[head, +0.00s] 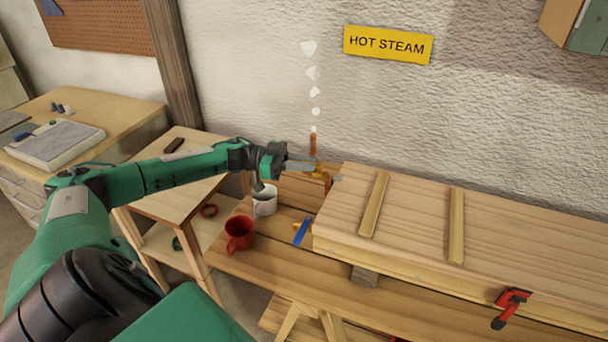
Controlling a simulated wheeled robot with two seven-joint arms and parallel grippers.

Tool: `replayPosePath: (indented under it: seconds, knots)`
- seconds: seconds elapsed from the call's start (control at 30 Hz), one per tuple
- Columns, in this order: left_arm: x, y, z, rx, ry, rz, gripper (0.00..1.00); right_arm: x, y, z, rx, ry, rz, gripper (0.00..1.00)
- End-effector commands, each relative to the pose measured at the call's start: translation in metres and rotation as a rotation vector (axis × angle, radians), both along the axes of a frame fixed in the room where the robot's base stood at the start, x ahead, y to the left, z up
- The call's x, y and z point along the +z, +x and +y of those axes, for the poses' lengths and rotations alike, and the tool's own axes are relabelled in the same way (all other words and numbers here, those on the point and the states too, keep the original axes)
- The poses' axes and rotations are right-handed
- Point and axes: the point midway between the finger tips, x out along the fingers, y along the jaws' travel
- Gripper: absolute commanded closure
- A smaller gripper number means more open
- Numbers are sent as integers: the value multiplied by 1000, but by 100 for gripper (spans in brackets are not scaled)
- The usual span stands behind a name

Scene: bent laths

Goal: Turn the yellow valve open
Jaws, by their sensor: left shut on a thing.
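The yellow valve (320,173) is at the left end of the long wooden steam box, just below a short upright copper-coloured pipe (313,145). My left gripper (308,165) reaches in from the left and is shut on the valve, covering part of it. White puffs of steam (313,73) rise in a column above the pipe. The valve is small here, and its exact handle angle cannot be told. My right gripper is not in view.
The wooden box (420,215) lies on a workbench (290,268), with a red clamp (510,303) at its front. A yellow "HOT STEAM" sign (388,45) hangs on the wall.

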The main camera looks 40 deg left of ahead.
Motion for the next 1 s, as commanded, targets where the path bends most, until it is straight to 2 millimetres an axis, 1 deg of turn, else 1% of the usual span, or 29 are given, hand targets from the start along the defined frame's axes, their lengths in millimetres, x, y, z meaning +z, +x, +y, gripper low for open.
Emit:
replayPosePath:
  seconds: [0.03,0.1,0.4,0.63,1.0]
  knots:
    - [-2,3,1,-25,-1,-5,100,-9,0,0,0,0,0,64]
    - [-2,4,2,-64,-2,-5,100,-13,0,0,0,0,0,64]
    - [0,8,3,-186,-3,-3,100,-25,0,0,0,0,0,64]
    - [0,9,3,-226,-4,-2,100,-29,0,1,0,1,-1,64]
    - [1,8,3,-234,-4,-2,100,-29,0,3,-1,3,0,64]
